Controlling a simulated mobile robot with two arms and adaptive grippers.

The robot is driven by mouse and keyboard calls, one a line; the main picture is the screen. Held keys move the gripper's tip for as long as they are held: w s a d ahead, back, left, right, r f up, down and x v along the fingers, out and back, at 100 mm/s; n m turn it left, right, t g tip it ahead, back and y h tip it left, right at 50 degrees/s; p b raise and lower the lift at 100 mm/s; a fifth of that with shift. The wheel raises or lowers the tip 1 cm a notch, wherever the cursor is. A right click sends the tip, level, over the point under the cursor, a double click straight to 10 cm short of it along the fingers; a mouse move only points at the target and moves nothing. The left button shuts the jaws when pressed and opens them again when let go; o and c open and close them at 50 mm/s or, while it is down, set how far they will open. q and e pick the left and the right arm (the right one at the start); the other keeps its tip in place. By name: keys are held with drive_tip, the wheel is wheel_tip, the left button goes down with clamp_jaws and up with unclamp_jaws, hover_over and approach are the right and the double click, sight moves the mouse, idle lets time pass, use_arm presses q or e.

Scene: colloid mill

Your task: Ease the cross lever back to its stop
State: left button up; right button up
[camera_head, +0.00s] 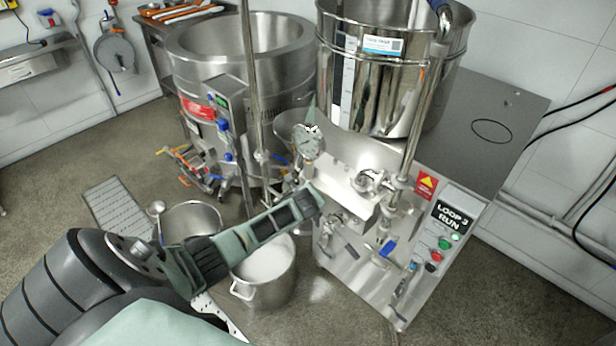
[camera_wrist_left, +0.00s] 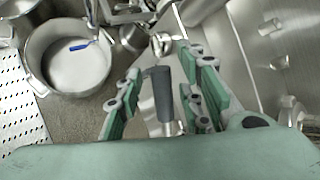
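In the left wrist view a lever with a dark grey grip and a bright metal end (camera_wrist_left: 163,95), which looks like the cross lever, points towards the camera. My left gripper (camera_wrist_left: 164,66) is open, with one green-padded finger on each side of the grip; I see gaps between pads and grip. In the head view my left gripper (camera_head: 314,200) reaches from the left to the front of the steel mill (camera_head: 335,170), just below the round gauge (camera_head: 307,141). There the gripper seems to hide the lever. My right gripper is in neither view.
A steel pot (camera_head: 266,272) with pale contents stands on the floor under my left gripper. A blue-handled valve (camera_head: 388,246) and a button panel (camera_head: 440,240) are on the mill's front. A large hopper (camera_head: 385,90) stands above; a jacketed vessel (camera_head: 190,72) is behind.

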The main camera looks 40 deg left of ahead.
use_arm(q)
drive_tip(key=shift+s+d+r, duration=0.1)
drive_tip(key=v, duration=1.1)
drive_tip(key=shift+s+r, duration=0.2)
drive_tip(key=shift+s, duration=0.05)
drive_tip(key=shift+d+f, duration=0.1)
drive_tip(key=shift+d, duration=0.05)
drive_tip(key=s+d+f+n+g+h+b, duration=0.1)
drive_tip(key=s+d+f+n, duration=0.15)
drive_tip(key=s+f, duration=0.55)
drive_tip(key=s+d+f+n+g+h+b, duration=0.1)
drive_tip(key=s+f+n+b, duration=0.2)
drive_tip(key=f, duration=1)
drive_tip(key=s+d+f+n+g+h, duration=0.15)
drive_tip(key=s+f+n, duration=0.35)
drive_tip(key=f, duration=0.5)
drive_tip(key=s+d+f+n+g+b, duration=0.1)
drive_tip(key=s+d+f, duration=0.3)
drive_tip(key=s, duration=0.6)
drive_tip(key=s+d+f+n+g+h+b, duration=0.1)
drive_tip(key=s+d+f+n, duration=0.3)
drive_tip(key=s+f, duration=0.3)
drive_tip(key=s+d+f+n+g+b, duration=0.1)
drive_tip(key=s+d+f, duration=0.4)
drive_tip(key=s, duration=0.8)
drive_tip(key=shift+d+f+n, duration=0.2)
drive_tip(key=shift+d+n, duration=0.25)
drive_tip(key=shift+n, duration=0.3)
